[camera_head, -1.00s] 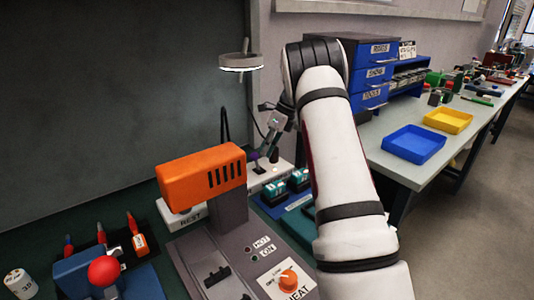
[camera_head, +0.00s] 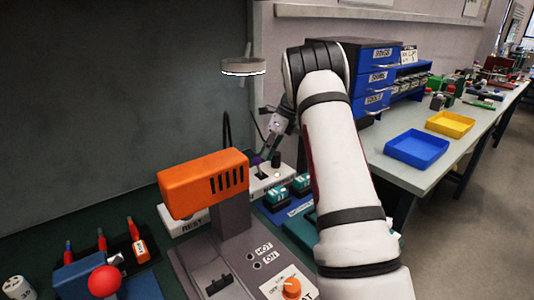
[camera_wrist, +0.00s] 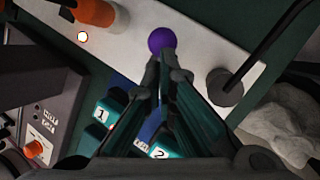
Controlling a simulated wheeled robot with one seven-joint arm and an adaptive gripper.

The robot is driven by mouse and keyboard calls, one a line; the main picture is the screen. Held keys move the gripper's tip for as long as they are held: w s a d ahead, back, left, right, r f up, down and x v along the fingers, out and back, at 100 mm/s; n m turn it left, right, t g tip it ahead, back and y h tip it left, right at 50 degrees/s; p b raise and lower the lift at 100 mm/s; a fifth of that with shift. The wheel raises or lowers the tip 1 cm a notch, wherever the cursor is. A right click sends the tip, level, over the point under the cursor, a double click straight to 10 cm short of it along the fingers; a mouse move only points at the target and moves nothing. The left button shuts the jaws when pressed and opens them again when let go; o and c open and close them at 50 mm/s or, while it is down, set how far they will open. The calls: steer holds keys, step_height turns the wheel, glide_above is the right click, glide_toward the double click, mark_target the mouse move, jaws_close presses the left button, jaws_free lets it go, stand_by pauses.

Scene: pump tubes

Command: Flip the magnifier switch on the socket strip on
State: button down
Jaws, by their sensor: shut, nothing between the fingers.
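The white socket strip (camera_wrist: 200,48) runs diagonally across the top of the wrist view. In the head view, part of it (camera_head: 258,184) shows behind the orange machine. A round purple knob (camera_wrist: 161,40) stands on the strip, just beyond my fingertips. My gripper (camera_wrist: 158,62) is shut and empty, with its tips close to the knob; I cannot tell if they touch it. In the head view, my gripper (camera_head: 262,155) is small above the strip. A small lit lamp (camera_wrist: 83,36) glows on the strip. The magnifier (camera_head: 243,68) has a bright ring underneath.
A dark post with a round base (camera_wrist: 225,86) stands right of my fingers. Teal blocks numbered 1 (camera_wrist: 102,114) and 2 lie below the strip. The orange-headed machine (camera_head: 202,183) stands left of my arm. Blue drawers (camera_head: 375,75) stand behind it.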

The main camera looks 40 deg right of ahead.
steer(key=shift+r, duration=0.8)
steer(key=v, duration=1.1)
steer(key=shift+d+r, duration=0.2)
steer(key=shift+r, duration=0.1)
steer(key=shift+s, duration=0.1)
